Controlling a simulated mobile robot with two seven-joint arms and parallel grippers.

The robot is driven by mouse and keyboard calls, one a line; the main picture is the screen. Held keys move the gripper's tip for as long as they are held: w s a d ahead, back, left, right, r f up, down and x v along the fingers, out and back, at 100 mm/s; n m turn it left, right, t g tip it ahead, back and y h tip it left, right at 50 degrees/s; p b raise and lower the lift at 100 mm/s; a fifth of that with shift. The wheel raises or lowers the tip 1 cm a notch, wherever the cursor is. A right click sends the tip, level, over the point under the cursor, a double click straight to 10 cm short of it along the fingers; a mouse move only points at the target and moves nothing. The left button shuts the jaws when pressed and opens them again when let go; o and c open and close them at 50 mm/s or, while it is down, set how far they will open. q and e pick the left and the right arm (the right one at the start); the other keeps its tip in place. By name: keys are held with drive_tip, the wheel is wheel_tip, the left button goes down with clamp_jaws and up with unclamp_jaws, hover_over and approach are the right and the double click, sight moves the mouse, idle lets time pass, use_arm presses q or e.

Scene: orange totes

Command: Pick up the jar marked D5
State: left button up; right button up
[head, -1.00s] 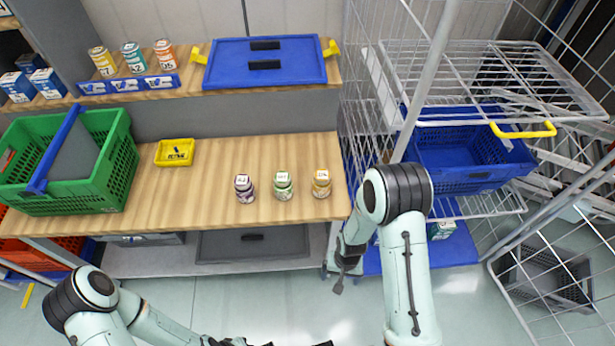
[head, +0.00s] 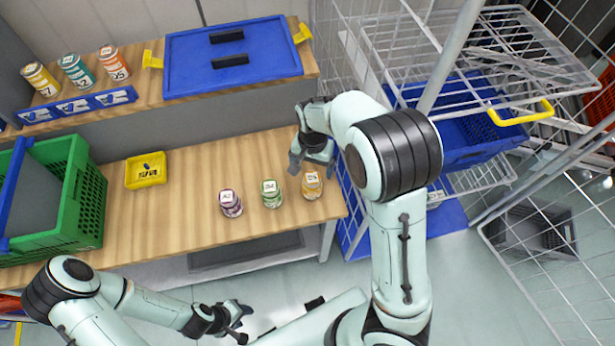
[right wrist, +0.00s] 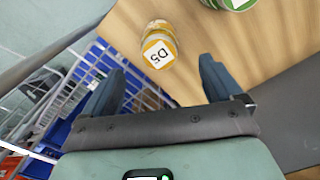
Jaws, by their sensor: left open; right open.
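The jar marked D5 (head: 312,186) has a yellow body and stands upright near the right end of the wooden table. In the right wrist view the D5 jar (right wrist: 158,47) shows its label clearly, just beyond the fingertips. My right gripper (head: 312,165) is open and reaches over the table just behind the jar; its fingers (right wrist: 160,80) are spread and nothing is between them. My left gripper (head: 238,320) is open and empty, low in front of the table.
A green-labelled jar (head: 271,193) stands close left of the D5 jar, and a purple jar (head: 231,203) further left. A yellow tray (head: 146,170) and a green crate (head: 85,205) are at left. A wire rack (head: 480,60) stands at right. Cans (head: 77,71) line the shelf.

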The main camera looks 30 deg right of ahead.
sight(313, 179)
drive_tip(key=f, duration=0.4)
drive_tip(key=f+b, duration=0.1)
drive_tip(key=f, duration=0.1)
drive_tip(key=shift+s+f, duration=0.1)
drive_tip(key=shift+s, duration=0.3)
drive_tip(key=shift+w+f, duration=0.15)
drive_tip(key=shift+f, duration=0.35)
drive_tip(key=f, duration=0.4)
drive_tip(key=shift+w+d+f, duration=0.1)
drive_tip(key=shift+w+f, duration=0.2)
drive_tip(key=shift+f, duration=0.05)
drive_tip(key=c, duration=1.4)
use_arm(q)
drive_tip(key=shift+s+f, duration=1.1)
use_arm(e)
drive_tip(key=shift+r, duration=0.2)
